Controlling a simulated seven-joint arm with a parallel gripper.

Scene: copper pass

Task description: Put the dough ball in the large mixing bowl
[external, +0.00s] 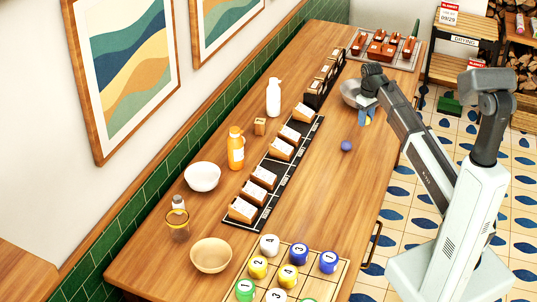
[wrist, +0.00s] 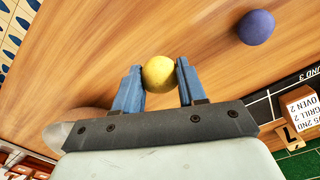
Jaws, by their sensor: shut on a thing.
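A yellow ball (wrist: 159,74), which may be the dough ball, sits between the blue fingertips of my gripper (wrist: 160,80). My gripper is shut on it. In the external view the yellow ball (external: 367,121) shows just below my gripper (external: 367,112), over the far right part of the table. A grey metal bowl (external: 349,91), likely the large mixing bowl, stands just left of my gripper, partly hidden by it. Part of the bowl (wrist: 88,117) also shows behind my gripper in the wrist view. I cannot tell how high the yellow ball is above the table.
A blue ball (external: 346,146) lies on the wooden table nearby. A black rack of labelled boxes (external: 268,178) runs along the table. A white bowl (external: 202,177), a tan bowl (external: 211,255) and bottles (external: 236,150) stand farther left.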

